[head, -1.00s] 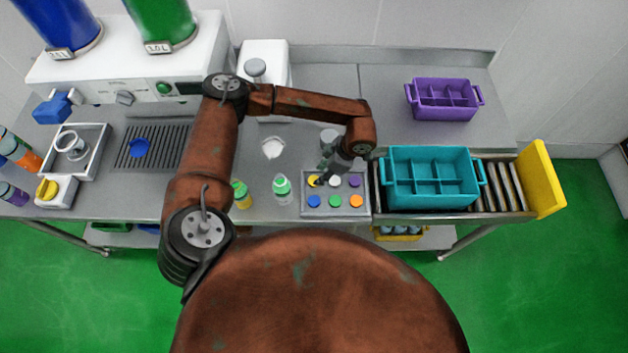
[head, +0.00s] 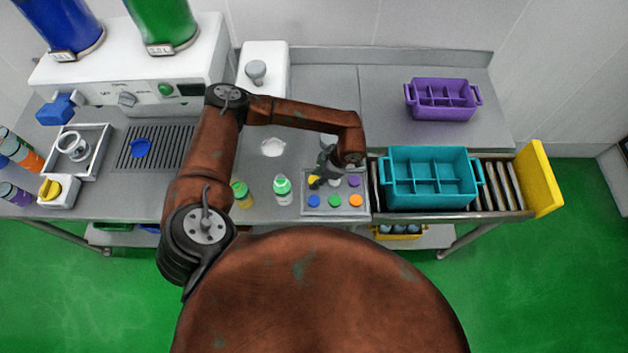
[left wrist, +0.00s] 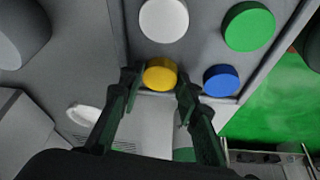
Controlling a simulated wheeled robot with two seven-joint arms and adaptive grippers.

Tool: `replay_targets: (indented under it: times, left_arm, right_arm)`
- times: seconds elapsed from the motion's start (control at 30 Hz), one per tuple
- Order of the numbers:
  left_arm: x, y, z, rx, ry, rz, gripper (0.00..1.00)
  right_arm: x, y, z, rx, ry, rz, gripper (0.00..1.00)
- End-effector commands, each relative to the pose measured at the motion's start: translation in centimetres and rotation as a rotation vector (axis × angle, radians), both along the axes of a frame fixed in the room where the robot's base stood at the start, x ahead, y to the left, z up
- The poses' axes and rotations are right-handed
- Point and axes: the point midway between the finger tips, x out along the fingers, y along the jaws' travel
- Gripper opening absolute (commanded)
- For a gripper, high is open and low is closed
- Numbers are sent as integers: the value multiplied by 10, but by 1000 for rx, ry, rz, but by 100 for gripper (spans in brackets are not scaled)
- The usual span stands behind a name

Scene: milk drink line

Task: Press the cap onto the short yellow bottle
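The yellow cap (head: 313,180) is at the back left place of a grey cap tray (head: 333,212). In the left wrist view the yellow cap (left wrist: 160,75) sits between the fingertips of my left gripper (left wrist: 161,82), which appear to touch it on both sides. In the head view my left gripper (head: 320,177) points down at the cap and partly covers it. A small bottle with yellow and green on it (head: 242,196) stands left of the tray, close beside my left arm; its top is too small to make out. My right gripper is out of view.
A white bottle with a green top (head: 283,190) stands between the small bottle and the tray. Other caps lie in the tray, including blue (head: 314,201), green (head: 335,201) and orange (head: 355,200). A teal crate (head: 430,202) stands on rollers at the right.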

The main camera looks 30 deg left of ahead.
Motion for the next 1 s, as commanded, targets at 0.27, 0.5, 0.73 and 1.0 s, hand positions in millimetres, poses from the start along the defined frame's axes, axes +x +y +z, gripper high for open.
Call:
replay_targets:
  times: [0.27, 0.5, 0.73, 1.0]
  left_arm:
    - [0, 0, 0, 0, 0, 0, 20]
    - [1, 0, 8, 0, -1, 1, 20]
    - [-3, -5, 39, -2, -3, -4, 20]
    - [-41, -41, 94, -2, -2, -8, 20]
  right_arm:
    - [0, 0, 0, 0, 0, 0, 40]
    - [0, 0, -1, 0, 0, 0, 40]
    - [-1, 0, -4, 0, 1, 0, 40]
    - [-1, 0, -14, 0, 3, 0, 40]
